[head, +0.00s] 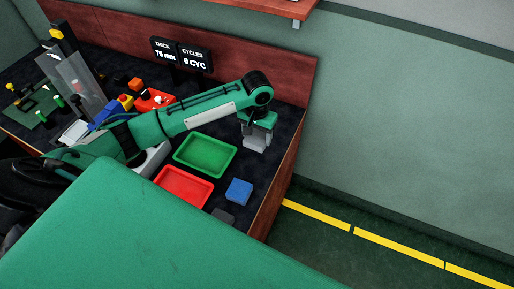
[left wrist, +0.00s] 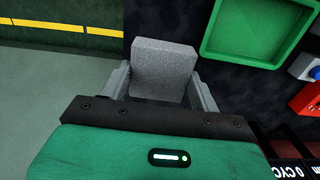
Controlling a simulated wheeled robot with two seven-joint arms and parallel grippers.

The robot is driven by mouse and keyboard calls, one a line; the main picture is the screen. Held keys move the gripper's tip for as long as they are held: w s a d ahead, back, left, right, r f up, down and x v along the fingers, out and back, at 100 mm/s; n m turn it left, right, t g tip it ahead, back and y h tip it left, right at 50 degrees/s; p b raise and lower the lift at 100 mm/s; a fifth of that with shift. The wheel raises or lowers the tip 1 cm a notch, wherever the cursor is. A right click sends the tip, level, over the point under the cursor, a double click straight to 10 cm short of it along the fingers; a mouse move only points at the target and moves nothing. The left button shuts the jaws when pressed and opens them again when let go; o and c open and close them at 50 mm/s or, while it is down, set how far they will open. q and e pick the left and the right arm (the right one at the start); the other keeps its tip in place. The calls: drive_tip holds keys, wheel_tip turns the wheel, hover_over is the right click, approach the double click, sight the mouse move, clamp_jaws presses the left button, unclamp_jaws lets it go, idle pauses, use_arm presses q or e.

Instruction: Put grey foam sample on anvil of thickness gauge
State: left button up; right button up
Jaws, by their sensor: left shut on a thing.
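The grey foam sample (left wrist: 163,68) is a light grey block between the two fingers of my left gripper (left wrist: 163,95) in the left wrist view. In the head view my left gripper (head: 257,143) points down at the table's right end, right of the green tray, with its fingers closed on the sample. I cannot tell whether the sample touches the table. I cannot clearly make out the gauge's anvil; my left arm hides part of the table. My right gripper is not in view.
A green tray (head: 232,150) and a red tray (head: 208,187) lie on the dark table. A blue block (head: 239,191) and a dark grey block (head: 223,215) are nearby. A red box (head: 151,101) and a clear panel (head: 75,85) stand behind and left of my arm.

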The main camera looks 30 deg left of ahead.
sight(257, 137)
use_arm(q)
wheel_tip(257, 137, up, 6)
drive_tip(key=shift+r+b, duration=0.2)
drive_tip(key=shift+b, duration=0.1)
drive_tip(key=s+d+r, duration=0.3)
drive_tip(key=s+d, duration=0.2)
drive_tip(key=s, duration=0.4)
drive_tip(key=shift+s+d+r, duration=0.2)
drive_tip(key=shift+s+f, duration=0.1)
